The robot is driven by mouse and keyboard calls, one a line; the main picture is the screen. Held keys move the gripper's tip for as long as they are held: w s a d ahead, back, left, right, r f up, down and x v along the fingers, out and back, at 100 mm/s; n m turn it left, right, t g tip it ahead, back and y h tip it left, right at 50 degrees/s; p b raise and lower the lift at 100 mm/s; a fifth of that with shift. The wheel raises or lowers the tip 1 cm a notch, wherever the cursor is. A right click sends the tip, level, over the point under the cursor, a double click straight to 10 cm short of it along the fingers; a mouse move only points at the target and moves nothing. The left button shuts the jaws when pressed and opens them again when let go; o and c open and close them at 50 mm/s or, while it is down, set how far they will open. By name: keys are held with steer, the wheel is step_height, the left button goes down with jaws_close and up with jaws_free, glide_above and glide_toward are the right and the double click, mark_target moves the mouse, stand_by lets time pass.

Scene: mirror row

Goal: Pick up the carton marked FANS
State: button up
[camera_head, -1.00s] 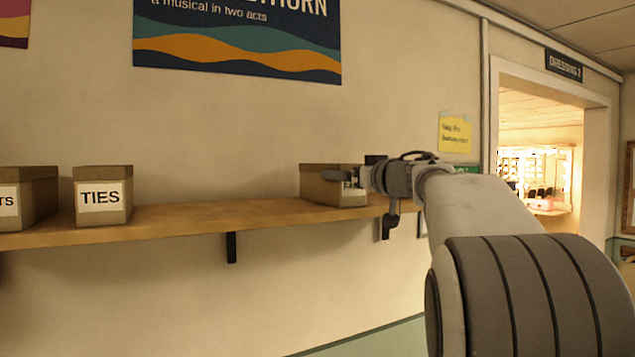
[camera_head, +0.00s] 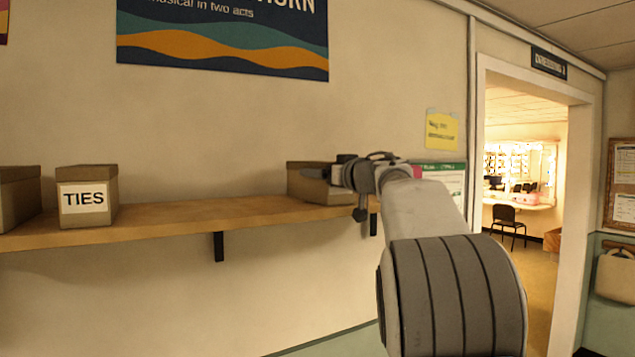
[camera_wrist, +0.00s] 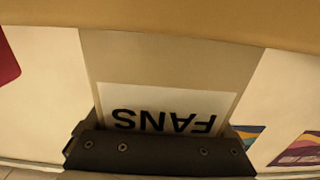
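The FANS carton (camera_head: 300,186) is a brown box on the right part of the wall shelf (camera_head: 180,217). Its label faces away from the head camera or is covered there. In the wrist view the carton (camera_wrist: 165,65) shows its white FANS label (camera_wrist: 165,98) upside down, close up and centred. My gripper (camera_head: 318,173) is at the carton's upper right part in the head view, overlapping it. In the wrist view the dark gripper (camera_wrist: 160,152) lies across the bottom, covering the label's lower picture edge. The finger gap and any contact are hidden.
A TIES carton (camera_head: 86,198) stands on the shelf at the left, with another carton (camera_head: 18,198) at the picture edge. The shelf between TIES and FANS is bare. A bracket (camera_head: 218,246) hangs under the shelf. A doorway (camera_head: 520,170) opens at the right.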

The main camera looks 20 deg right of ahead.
steer(key=c, duration=0.8)
steer(key=shift+r, duration=0.1)
steer(key=shift+c, duration=0.2)
steer(key=shift+r, duration=0.1)
